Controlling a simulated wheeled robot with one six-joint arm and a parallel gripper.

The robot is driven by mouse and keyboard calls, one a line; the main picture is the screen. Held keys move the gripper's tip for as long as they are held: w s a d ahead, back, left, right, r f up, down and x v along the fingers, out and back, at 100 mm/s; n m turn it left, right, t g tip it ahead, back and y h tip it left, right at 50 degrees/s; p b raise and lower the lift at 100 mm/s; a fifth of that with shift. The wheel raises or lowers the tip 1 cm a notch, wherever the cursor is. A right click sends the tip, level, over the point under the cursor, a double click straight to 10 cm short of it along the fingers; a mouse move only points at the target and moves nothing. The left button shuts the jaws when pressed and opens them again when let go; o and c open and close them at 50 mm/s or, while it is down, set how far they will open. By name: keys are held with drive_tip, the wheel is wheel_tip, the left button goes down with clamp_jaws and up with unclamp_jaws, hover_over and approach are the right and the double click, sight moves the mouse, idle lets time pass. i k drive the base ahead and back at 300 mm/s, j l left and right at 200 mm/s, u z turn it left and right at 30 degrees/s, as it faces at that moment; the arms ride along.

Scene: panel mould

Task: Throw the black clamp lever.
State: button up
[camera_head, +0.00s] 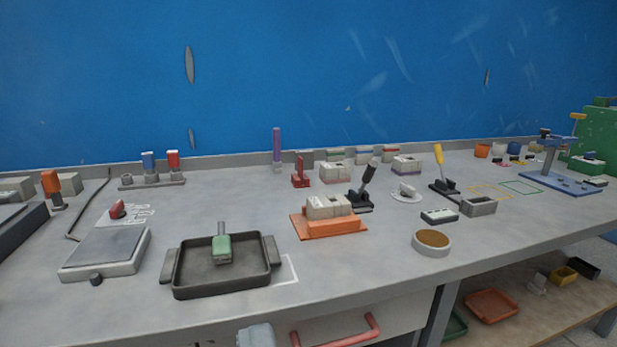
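The black clamp lever (368,173) stands right of centre on the grey bench. Its thick black handle leans up and to the right from a dark base (359,202). Just left of and in front of it is an orange plate (312,230) carrying a pale block mould (329,207). A similar lever with a yellow handle (438,156) stands further right, and a red upright lever (299,170) stands to the left behind the mould.
A round tan-topped dish (431,243) and a small white-topped box (439,216) lie right of the lever. A blue wall (300,70) closes the back.

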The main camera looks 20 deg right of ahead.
sight(372, 166)
drive_tip(key=j+z, duration=0.1)
drive_tip(key=z, duration=0.25)
drive_tip(key=j+z, duration=0.15)
drive_tip(key=z, duration=0.2)
drive_tip(key=j+z, duration=0.1)
drive_tip(key=z, duration=0.25)
drive_tip(key=k+j+z, duration=0.2)
drive_tip(key=j, duration=0.25)
drive_tip(key=j+z, duration=0.15)
drive_tip(key=j, duration=0.3)
drive_tip(key=k+j+z, duration=0.2)
drive_tip(key=j, duration=0.2)
drive_tip(key=k+j+z, duration=0.2)
drive_tip(key=j, duration=0.2)
drive_tip(key=k+j+z, duration=0.2)
drive_tip(key=j, duration=0.15)
drive_tip(key=k+j, duration=0.2)
drive_tip(key=j, duration=0.2)
drive_tip(key=k+j, duration=0.15)
drive_tip(key=j, duration=0.2)
drive_tip(key=k+j, duration=0.2)
drive_tip(key=j, duration=0.2)
drive_tip(key=i+l+u, duration=0.25)
drive_tip(key=i+l, duration=0.45)
drive_tip(key=i, duration=0.3)
drive_tip(key=i+l+u, duration=0.25)
drive_tip(key=i+l, duration=0.6)
drive_tip(key=i, duration=0.05)
